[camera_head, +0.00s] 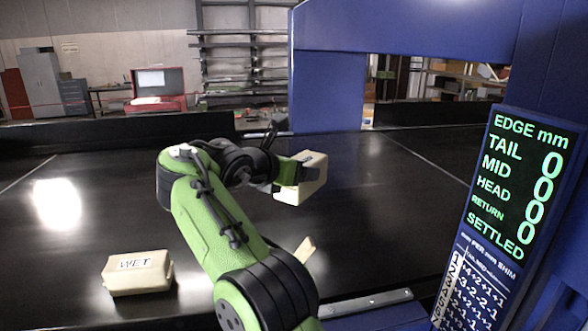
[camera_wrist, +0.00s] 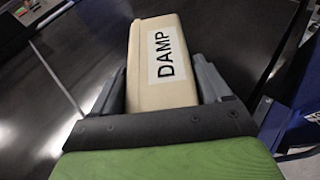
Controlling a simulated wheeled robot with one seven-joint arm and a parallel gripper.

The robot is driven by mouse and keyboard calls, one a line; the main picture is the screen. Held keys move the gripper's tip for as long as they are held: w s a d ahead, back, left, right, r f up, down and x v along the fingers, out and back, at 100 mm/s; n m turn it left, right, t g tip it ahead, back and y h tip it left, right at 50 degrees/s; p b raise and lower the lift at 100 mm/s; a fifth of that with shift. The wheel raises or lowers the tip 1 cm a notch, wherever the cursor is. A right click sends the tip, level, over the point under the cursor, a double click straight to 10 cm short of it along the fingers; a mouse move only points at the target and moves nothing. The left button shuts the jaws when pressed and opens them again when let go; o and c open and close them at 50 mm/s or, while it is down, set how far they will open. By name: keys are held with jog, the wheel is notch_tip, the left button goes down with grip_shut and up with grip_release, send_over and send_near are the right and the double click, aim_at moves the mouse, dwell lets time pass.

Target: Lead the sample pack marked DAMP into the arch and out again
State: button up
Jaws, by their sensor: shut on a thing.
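The cream sample pack marked DAMP (camera_wrist: 150,85) is between the fingers of my gripper (camera_wrist: 163,92) in the wrist view, its label facing the camera. In the head view the same pack (camera_head: 302,186) is at the end of my green arm, and my gripper (camera_head: 285,178) is shut on it. The pack is over the black belt, in front of the blue arch (camera_head: 330,90) and left of its opening. I cannot tell its height above the belt.
A cream pack marked WET (camera_head: 138,274) sits on the belt at the front left. Another cream piece (camera_head: 304,249) is partly hidden behind my arm. A display (camera_head: 525,185) at the right reads TAIL 0, MID 0, HEAD 0, RETURN 0, SETTLED. The belt (camera_head: 400,215) under the arch looks clear.

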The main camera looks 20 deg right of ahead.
jog(key=shift+d+r, duration=0.1)
jog(key=shift+d, duration=0.2)
jog(key=s+d+p, duration=0.1)
jog(key=s+d, duration=0.2)
jog(key=d, duration=1)
jog(key=s+d, duration=0.3)
jog(key=d, duration=1)
jog(key=s+d+p, duration=0.1)
jog(key=s+d, duration=0.2)
jog(key=d, duration=0.9)
jog(key=w+a, duration=0.3)
jog(key=a, duration=0.9)
jog(key=w+a+b, duration=0.1)
jog(key=w+a, duration=0.1)
jog(key=a, duration=1.1)
jog(key=w+a, duration=0.3)
jog(key=a, duration=1)
jog(key=shift+w+a+r+b, duration=0.15)
jog(key=shift+w+r+b, duration=0.15)
jog(key=shift+w, duration=0.05)
jog(key=shift+a+f, duration=0.1)
jog(key=shift+a, duration=0.1)
